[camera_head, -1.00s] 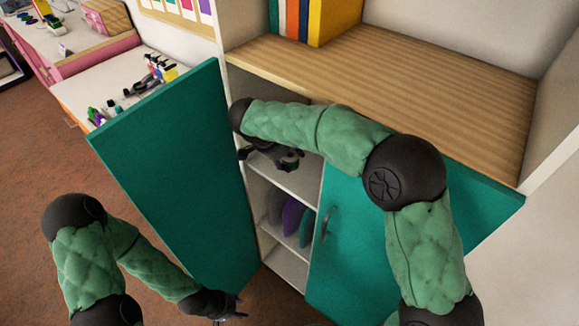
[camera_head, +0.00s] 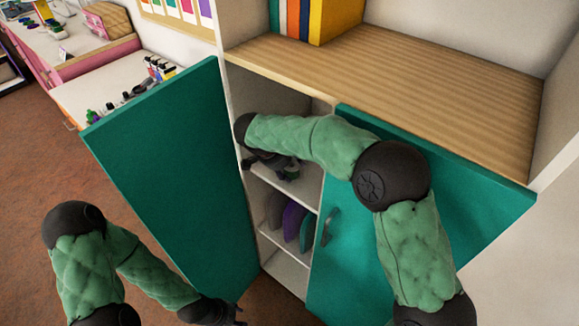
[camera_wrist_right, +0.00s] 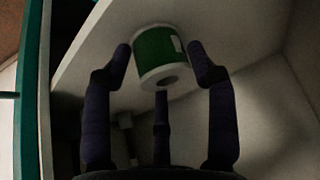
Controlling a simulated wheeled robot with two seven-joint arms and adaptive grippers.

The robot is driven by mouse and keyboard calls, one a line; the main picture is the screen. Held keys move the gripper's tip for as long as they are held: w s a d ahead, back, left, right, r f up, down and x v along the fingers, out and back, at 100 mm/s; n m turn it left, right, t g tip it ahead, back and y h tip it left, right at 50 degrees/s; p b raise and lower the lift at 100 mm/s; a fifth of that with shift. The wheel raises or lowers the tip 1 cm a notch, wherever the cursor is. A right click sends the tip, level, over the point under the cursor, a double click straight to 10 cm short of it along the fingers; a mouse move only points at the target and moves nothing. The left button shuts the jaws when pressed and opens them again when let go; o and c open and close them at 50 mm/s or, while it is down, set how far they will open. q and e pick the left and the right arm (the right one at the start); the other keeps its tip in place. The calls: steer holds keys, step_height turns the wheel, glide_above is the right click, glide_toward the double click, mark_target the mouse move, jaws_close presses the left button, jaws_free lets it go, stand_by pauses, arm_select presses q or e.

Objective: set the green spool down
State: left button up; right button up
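The green spool (camera_wrist_right: 154,50) has a green band, pale ends and a hole in the end that faces the right wrist camera. In the head view the right gripper (camera_head: 280,165) is inside the open cupboard, over the upper shelf (camera_head: 300,190), and the spool (camera_head: 292,173) shows small and partly hidden by the fingers. Whether the spool touches the shelf is unclear. My left gripper (camera_head: 232,312) is low, outside the cupboard, and its fingers are barely visible.
The left teal door (camera_head: 175,180) stands open. The other teal door (camera_head: 385,250), with a handle (camera_head: 330,226), is beneath my right arm. Grey, purple (camera_head: 292,220) and teal items stand on the lower shelf. The wooden top (camera_head: 400,90) is mostly clear, with coloured books (camera_head: 305,20) behind.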

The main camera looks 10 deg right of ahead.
steer(key=shift+o, duration=0.8)
steer(key=shift+r, duration=0.1)
steer(key=shift+a+r, duration=0.1)
steer(key=shift+r, duration=0.15)
steer(key=p+v, duration=0.3)
steer(key=v, duration=0.8)
steer(key=shift+s+r, duration=0.15)
steer(key=shift+r, duration=0.1)
